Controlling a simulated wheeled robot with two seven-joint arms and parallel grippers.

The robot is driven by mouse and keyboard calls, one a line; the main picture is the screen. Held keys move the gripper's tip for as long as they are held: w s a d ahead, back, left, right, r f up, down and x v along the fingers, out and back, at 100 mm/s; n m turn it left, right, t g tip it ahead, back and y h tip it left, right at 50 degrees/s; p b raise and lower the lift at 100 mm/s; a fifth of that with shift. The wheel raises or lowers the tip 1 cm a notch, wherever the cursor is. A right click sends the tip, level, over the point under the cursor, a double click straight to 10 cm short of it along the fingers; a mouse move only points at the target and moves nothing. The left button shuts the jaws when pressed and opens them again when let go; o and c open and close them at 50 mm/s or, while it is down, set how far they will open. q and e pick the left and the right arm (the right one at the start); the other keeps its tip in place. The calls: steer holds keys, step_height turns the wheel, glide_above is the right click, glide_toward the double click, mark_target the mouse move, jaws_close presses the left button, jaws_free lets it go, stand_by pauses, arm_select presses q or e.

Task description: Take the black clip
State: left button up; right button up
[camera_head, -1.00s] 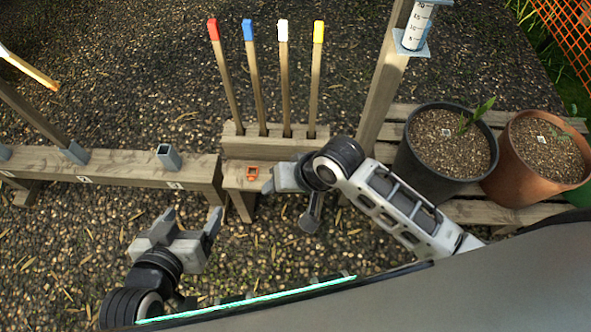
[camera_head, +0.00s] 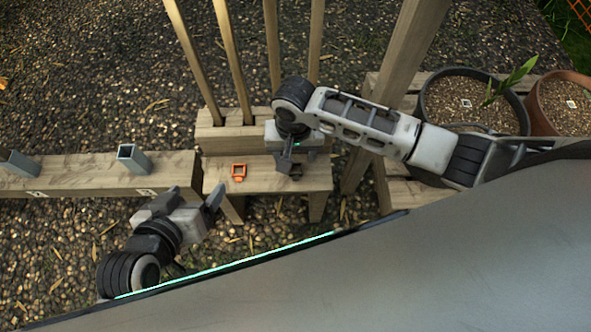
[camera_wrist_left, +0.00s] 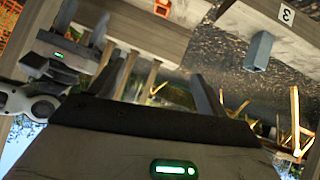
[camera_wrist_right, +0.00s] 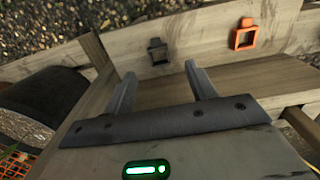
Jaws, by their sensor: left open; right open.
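The black clip (camera_wrist_right: 158,51) lies on the wooden bench, upper middle in the right wrist view. In the head view a dark piece of it (camera_head: 296,172) shows beside my right gripper (camera_head: 285,163). That gripper hangs over the bench, open and empty. In the right wrist view its fingers (camera_wrist_right: 158,80) stand apart, with the clip beyond their tips and not between them. My left gripper (camera_head: 184,202) is open and empty over the gravel, left of and in front of the bench.
An orange clip (camera_head: 238,171) lies on the same bench, left of the black one. A slotted block with upright stakes (camera_head: 215,130) stands behind. A beam with grey square sockets (camera_head: 130,158) runs left. A thick post (camera_head: 388,95) and plant pots (camera_head: 475,100) stand right.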

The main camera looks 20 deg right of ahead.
mark_target(296, 172)
steer(key=shift+f, duration=0.95)
step_height(296, 172, down, 5)
steer(key=b, duration=0.3)
steer(key=shift+d+r, duration=0.15)
steer(key=shift+r, duration=0.05)
steer(key=shift+f, duration=0.15)
arm_select(q)
steer(key=shift+w+d+r+t+h, duration=0.3)
steer(key=shift+d+r+t+h, duration=0.15)
steer(key=shift+t, duration=0.25)
arm_select(e)
steer(key=c, duration=1)
